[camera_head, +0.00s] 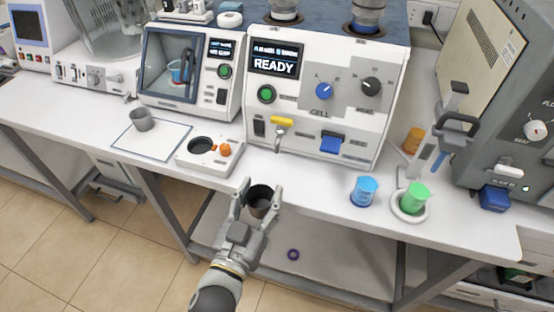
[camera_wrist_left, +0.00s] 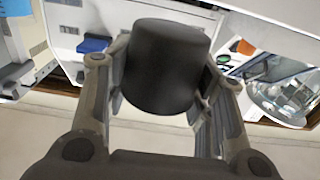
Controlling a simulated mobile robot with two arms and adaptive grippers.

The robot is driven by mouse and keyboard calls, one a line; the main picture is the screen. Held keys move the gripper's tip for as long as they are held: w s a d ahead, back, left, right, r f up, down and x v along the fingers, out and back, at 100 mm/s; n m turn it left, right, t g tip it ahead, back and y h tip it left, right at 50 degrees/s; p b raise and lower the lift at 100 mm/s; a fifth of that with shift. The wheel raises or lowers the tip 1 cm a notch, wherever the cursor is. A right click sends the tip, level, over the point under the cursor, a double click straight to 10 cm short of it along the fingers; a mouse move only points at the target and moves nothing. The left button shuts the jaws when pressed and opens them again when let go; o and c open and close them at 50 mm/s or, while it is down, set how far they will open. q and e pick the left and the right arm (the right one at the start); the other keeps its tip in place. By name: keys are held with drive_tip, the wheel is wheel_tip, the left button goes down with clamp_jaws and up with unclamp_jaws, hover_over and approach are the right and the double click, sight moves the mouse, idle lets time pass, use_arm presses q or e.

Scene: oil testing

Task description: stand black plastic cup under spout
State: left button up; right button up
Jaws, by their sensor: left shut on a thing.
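The black plastic cup (camera_head: 260,203) is held between the fingers of my left gripper (camera_head: 258,196), in front of the table's front edge. In the left wrist view the black cup (camera_wrist_left: 166,66) fills the middle, with a finger of my left gripper (camera_wrist_left: 160,85) on each side. The spout (camera_head: 279,141) with a yellow lever sits low on the front of the white machine with the READY display (camera_head: 274,66). The cup is nearer to me than the spout and apart from it. My right gripper is not in view.
A white block with a dark round hole and orange knob (camera_head: 224,150) is left of the spout. A blue beaker (camera_head: 363,191) and a green beaker (camera_head: 414,199) stand at the right. A purple ring (camera_head: 293,254) lies below.

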use_arm(q)
drive_tip(key=x, duration=0.6)
drive_tip(key=shift+w+d, duration=0.1)
drive_tip(key=shift+w, duration=0.25)
drive_tip(key=shift+w+d, duration=0.15)
drive_tip(key=shift+w, duration=0.25)
drive_tip(key=x, duration=0.3)
drive_tip(key=shift+w+d, duration=0.1)
drive_tip(key=shift+w, duration=0.25)
drive_tip(key=shift+s+f+b, duration=0.1)
drive_tip(key=shift+f+b, duration=0.4)
drive_tip(key=shift+f, duration=0.4)
drive_tip(key=shift+s, duration=0.15)
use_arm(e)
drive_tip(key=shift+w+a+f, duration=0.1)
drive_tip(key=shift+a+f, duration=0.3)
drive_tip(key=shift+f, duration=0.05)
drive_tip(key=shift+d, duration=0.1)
